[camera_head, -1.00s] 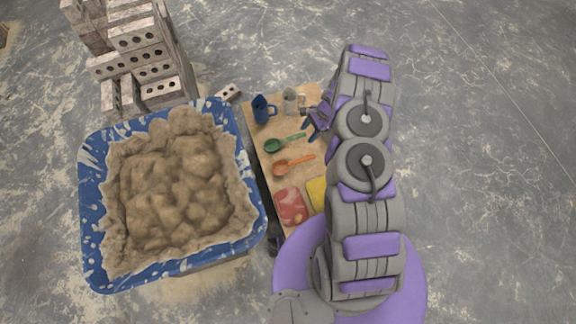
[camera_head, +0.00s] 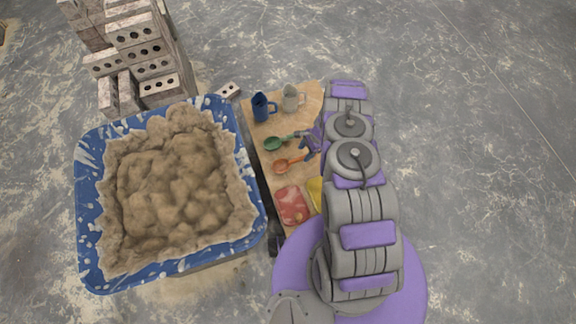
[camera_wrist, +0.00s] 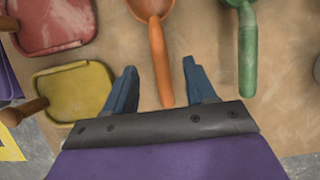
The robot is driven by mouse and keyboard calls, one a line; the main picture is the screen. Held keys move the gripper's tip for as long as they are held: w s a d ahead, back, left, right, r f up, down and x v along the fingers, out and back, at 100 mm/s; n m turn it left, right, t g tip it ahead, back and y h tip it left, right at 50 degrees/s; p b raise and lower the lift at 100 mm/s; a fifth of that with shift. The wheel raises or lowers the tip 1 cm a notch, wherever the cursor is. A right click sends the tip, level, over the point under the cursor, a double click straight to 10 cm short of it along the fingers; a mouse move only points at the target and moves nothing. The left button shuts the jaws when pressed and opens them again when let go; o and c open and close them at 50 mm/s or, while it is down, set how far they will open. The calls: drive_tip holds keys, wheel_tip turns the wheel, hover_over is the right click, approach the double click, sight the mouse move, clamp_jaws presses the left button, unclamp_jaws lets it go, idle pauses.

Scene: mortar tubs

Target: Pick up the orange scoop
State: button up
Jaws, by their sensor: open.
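The orange scoop (camera_head: 282,166) lies on the wooden board (camera_head: 266,102) beside the mortar tub. In the wrist view the orange scoop's handle (camera_wrist: 159,62) points down toward my gripper (camera_wrist: 162,86), and its end lies between the two blue fingers. My gripper is open and empty. In the head view my gripper (camera_head: 306,147) is at the board's right side, by the handle ends of the orange and green scoops. Whether the fingers are at the handle's height is hard to tell.
The green scoop (camera_wrist: 248,48) lies right of the orange one in the wrist view. A red tool (camera_wrist: 52,20) and a yellow tool (camera_wrist: 75,92) lie left. A blue jug (camera_head: 261,108) and beige jug (camera_head: 291,99) stand farther back. The blue mortar tub (camera_head: 88,190) is left.

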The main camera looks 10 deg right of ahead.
sight(301, 158)
drive_tip(key=b+x, duration=0.2)
drive_tip(key=x, duration=0.5)
drive_tip(key=shift+f, duration=0.15)
clamp_jaws()
idle(0.4)
